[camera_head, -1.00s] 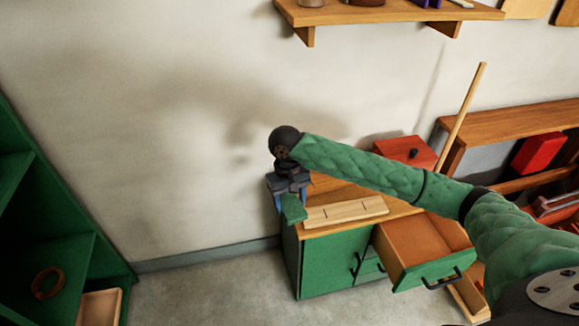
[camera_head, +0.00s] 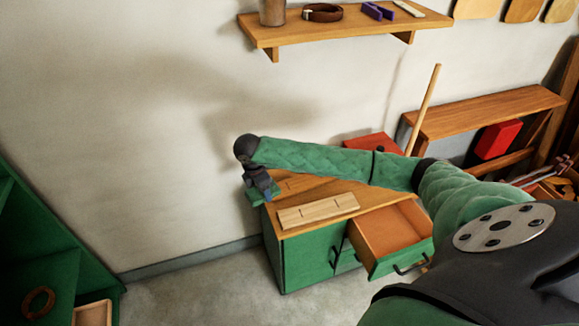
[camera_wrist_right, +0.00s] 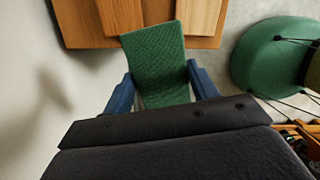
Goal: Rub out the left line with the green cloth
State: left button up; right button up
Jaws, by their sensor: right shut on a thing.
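The green cloth (camera_wrist_right: 155,60) is held between the blue fingers of my right gripper (camera_wrist_right: 160,88) in the right wrist view. In the head view my right gripper (camera_head: 260,186) is over the left end of the cabinet top, with the green cloth (camera_head: 255,197) below it. A pale wooden board (camera_head: 318,211) with short dark lines lies on the cabinet top, to the right of the cloth. The cloth looks apart from this board. Whether it touches the cabinet top is unclear. My left gripper is not in view.
The green cabinet (camera_head: 303,262) has an open drawer (camera_head: 392,235) at its right. A red box (camera_head: 372,146) stands at the back of its top. A wall shelf (camera_head: 345,27) hangs above.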

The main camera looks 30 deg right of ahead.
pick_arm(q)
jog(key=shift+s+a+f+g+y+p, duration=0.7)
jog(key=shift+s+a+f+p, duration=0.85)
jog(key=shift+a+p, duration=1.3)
pick_arm(e)
jog(key=shift+w+d+f+n+t+y+b, duration=0.1)
jog(key=shift+w+d+f+n+t+y, duration=0.3)
jog(key=shift+d+n, duration=2.05)
jog(key=shift+w+d+f+n+t+y+b, duration=0.15)
jog(key=shift+w+d+f+n, duration=0.4)
jog(key=shift+d+n, duration=1.9)
jog(key=shift+w+d+f+n+t+y+b, duration=0.1)
jog(key=shift+w+d+f+n+t+y, duration=0.35)
jog(key=shift+d+n, duration=2)
jog(key=shift+w+a+f+n+b, duration=0.15)
jog(key=shift+a+f+n+b, duration=0.65)
jog(key=shift+f, duration=0.45)
jog(key=shift+f+b, duration=0.35)
jog(key=shift+b, duration=0.15)
jog(key=shift+f+b, duration=0.35)
jog(key=shift+f, duration=0.25)
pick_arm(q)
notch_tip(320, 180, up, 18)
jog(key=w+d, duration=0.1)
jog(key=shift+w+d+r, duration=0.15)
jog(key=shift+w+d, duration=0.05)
